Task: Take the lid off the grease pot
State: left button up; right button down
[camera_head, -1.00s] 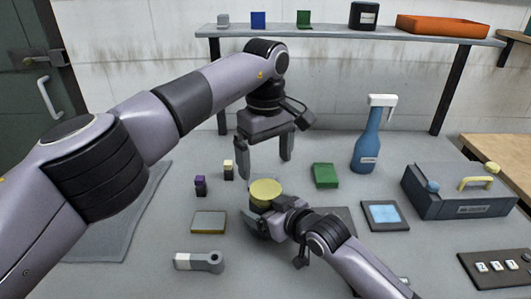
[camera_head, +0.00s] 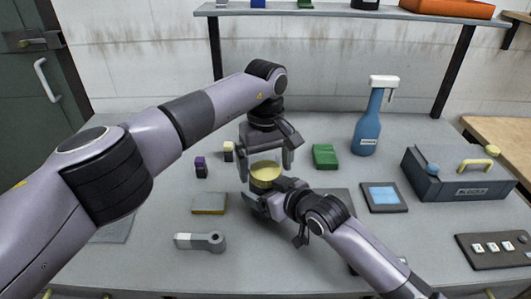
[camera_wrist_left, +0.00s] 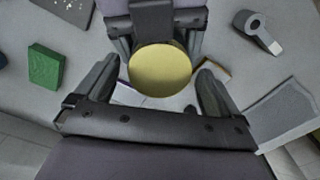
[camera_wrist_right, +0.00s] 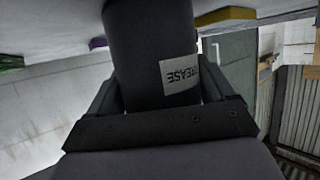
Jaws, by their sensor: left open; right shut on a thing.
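The grease pot (camera_wrist_right: 150,60) is a dark cylinder with a white label reading GREASE in the right wrist view. My right gripper (camera_head: 262,204) is shut on the pot's body from the front. The yellow round lid (camera_head: 265,172) sits on top of the pot; it also shows in the left wrist view (camera_wrist_left: 160,70). My left gripper (camera_head: 266,165) is open and points down above the pot, with one finger on either side of the lid. In the left wrist view its fingers (camera_wrist_left: 157,88) stand apart from the lid.
A green block (camera_head: 325,156), blue spray bottle (camera_head: 367,130) and grey toolbox (camera_head: 460,178) stand to the right. Small purple (camera_head: 200,167) and cream-topped (camera_head: 228,151) blocks stand left, with a yellow-edged pad (camera_head: 209,204) and a grey tool (camera_head: 202,242) in front. A shelf (camera_head: 340,11) runs behind.

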pick_arm(q)
jog(key=shift+f, duration=0.1)
jog(key=c, duration=1.1)
jog(key=n, duration=1)
jog(key=o, duration=1.1)
jog(key=shift+o, duration=0.2)
